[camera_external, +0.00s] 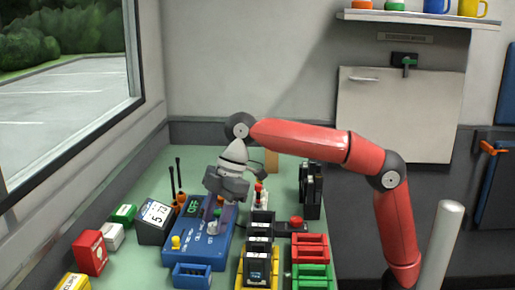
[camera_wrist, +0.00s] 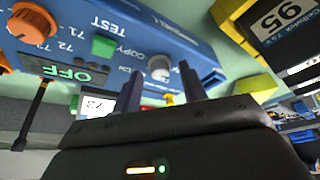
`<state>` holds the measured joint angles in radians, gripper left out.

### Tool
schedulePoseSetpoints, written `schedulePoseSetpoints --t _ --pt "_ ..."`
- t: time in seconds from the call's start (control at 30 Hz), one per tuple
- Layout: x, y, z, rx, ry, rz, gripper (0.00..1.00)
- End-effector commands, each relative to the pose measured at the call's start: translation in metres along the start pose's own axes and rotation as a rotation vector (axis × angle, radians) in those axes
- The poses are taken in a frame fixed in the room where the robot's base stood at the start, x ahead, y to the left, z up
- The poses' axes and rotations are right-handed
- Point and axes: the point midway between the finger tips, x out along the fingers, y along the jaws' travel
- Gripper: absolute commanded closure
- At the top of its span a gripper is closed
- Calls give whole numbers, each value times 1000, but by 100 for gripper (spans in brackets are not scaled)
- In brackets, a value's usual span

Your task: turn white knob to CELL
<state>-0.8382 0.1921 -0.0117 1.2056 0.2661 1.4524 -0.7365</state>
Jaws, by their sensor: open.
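A blue radio-like box (camera_external: 207,250) stands on the green counter, below my gripper (camera_external: 224,200). In the wrist view the box (camera_wrist: 190,38) fills the upper left, turned over by the camera's angle. Its white-grey knob (camera_wrist: 160,67) shows between my gripper's two dark fingers (camera_wrist: 160,82), which are spread apart with nothing between them. Whether they touch the knob cannot be told. The box also has an orange knob (camera_wrist: 32,24), a green button (camera_wrist: 103,47) and a display reading OFF (camera_wrist: 66,72). I cannot read a CELL label. In the external view the white knob is not clear.
A dark clock-like box (camera_external: 156,220) stands left of the blue box. Red (camera_external: 90,252), white and green small boxes lie farther left. Black handsets (camera_external: 260,232), a yellow tray, red and green trays (camera_external: 310,250) crowd the right. A window is at left.

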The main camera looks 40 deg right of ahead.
Motion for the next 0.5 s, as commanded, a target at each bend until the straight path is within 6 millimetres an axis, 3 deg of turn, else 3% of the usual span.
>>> schedulePoseSetpoints --t 0.27,0.5 --pt "2 0 0 0 0 0 58" --pt "2 0 0 0 0 0 89"
